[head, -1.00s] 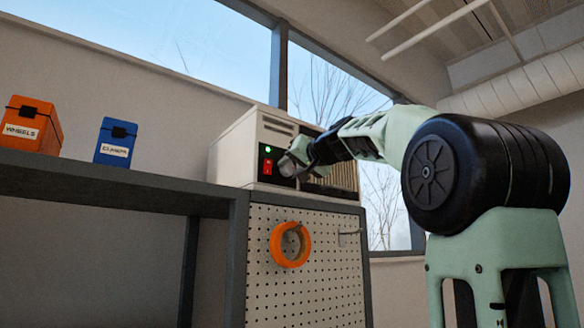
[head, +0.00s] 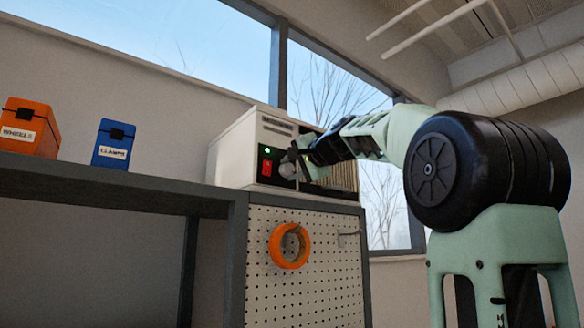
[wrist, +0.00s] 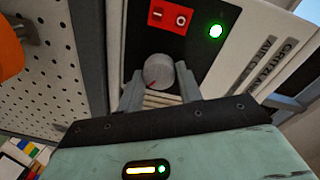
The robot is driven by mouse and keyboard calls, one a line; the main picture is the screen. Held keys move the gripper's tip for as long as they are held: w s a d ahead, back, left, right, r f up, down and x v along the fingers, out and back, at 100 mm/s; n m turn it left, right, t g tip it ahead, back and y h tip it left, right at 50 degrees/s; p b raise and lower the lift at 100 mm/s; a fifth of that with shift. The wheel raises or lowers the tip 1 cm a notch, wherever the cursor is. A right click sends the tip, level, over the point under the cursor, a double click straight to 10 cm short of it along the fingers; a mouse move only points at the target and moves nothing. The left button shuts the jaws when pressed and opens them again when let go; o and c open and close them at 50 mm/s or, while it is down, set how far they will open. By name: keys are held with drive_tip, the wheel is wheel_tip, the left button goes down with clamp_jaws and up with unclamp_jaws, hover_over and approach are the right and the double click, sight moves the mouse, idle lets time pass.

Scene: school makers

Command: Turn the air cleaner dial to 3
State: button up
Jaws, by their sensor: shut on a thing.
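The air cleaner (head: 235,150) is a pale box with a black front panel on top of the pegboard cabinet. Its round grey dial (wrist: 160,72) has a red pointer mark, which lies toward the lower left in the wrist view. No numbers around the dial are readable.
A red rocker switch (wrist: 171,17) and a lit green lamp (wrist: 216,31) sit close to the dial. An orange ring (head: 289,246) hangs on the pegboard (head: 335,275) below. An orange bin (head: 30,127) and a blue bin (head: 113,145) stand left on the shelf.

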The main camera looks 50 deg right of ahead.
idle(0.5)
drive_tip(key=o, duration=1)
drive_tip(key=shift+s, duration=0.1)
drive_tip(key=b+v, duration=0.8)
drive_tip(key=v, duration=0.9)
drive_tip(key=shift+s, duration=0.15)
